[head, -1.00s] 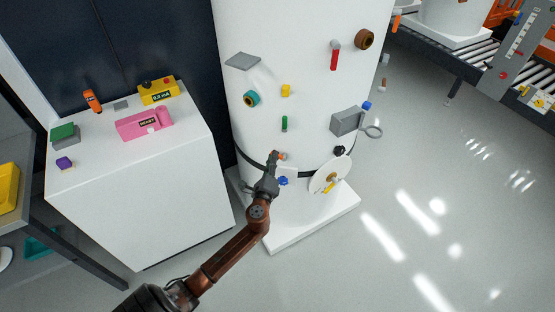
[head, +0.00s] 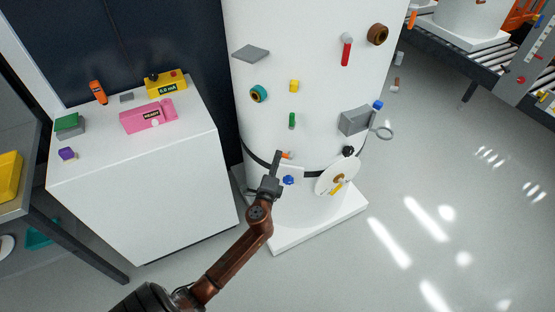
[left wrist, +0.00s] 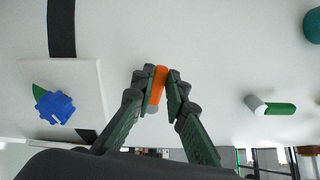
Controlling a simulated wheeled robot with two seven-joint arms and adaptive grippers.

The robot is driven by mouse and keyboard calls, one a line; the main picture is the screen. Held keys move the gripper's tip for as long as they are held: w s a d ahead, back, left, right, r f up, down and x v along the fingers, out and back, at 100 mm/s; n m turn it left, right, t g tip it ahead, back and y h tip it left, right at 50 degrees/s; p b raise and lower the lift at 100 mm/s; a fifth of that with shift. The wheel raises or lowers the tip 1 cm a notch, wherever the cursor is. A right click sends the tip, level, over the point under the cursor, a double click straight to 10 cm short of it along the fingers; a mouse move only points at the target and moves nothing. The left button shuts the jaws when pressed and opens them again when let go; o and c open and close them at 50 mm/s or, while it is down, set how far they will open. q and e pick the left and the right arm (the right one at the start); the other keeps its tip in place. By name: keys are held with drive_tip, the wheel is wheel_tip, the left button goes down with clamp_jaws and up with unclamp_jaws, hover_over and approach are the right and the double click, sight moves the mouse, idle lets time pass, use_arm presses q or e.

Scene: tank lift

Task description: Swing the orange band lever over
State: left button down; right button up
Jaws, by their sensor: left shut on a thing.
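The orange band lever (left wrist: 156,86) is on the lower front of the white tank (head: 310,120), near its black band (head: 256,158). In the head view only the lever's orange end (head: 287,155) shows beside my gripper. My left gripper (head: 278,157) is at the lever. In the left wrist view its two fingers (left wrist: 158,82) are shut on the lever, one on each side. My right gripper is in neither view.
A blue knob (head: 288,180) sits just below the lever on a pale plate. A white disc (head: 337,177) is to its right, and a green handle (head: 292,121) above. A white cabinet (head: 150,200) stands left of the tank; open floor lies right.

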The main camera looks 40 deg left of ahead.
use_arm(q)
drive_tip(key=c, duration=1.9)
unclamp_jaws()
drive_tip(key=shift+c, duration=0.2)
drive_tip(key=v, duration=1.2)
